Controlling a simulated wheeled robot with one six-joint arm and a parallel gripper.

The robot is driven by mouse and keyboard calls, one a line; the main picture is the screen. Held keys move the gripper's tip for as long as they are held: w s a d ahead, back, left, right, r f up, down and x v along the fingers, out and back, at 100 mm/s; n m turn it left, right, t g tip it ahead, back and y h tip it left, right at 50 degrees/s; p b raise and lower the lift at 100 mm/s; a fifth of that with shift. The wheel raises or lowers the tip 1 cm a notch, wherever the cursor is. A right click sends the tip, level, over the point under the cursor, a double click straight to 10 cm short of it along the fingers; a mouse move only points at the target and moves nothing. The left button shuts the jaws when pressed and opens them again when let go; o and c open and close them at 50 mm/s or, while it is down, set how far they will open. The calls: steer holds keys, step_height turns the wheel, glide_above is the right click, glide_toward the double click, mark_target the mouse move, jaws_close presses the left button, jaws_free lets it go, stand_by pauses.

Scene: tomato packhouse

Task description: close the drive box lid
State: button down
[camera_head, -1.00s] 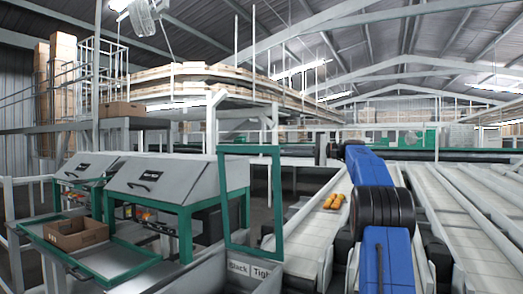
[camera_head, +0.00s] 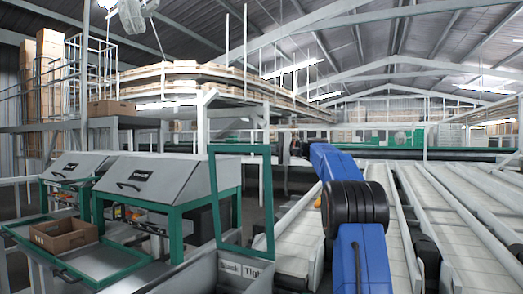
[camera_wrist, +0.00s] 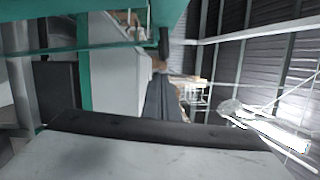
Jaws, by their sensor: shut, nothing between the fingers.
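The drive box (camera_head: 205,272) is the grey box at the lower middle of the head view, with "Slack" and "Tight" labels on its front. Its green-framed lid (camera_head: 240,149) stands upright, open. In the head view my dark wrist end (camera_head: 284,148) is just right of the lid's upper right corner; the fingers are not clear there. A green bar (camera_wrist: 84,70) shows in the wrist view, but I cannot tell whether it is the lid frame.
White conveyor lanes (camera_head: 455,215) fill the right. Two grey sloped-top cabinets on green frames (camera_head: 150,183) stand at the left. A cardboard box (camera_head: 63,236) sits on a green-edged tray (camera_head: 110,268) in front. My blue arm hides part of the nearest lane.

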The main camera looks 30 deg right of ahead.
steer(key=shift+s+a, duration=0.4)
steer(key=shift+a, duration=0.15)
steer(key=shift+r, duration=0.1)
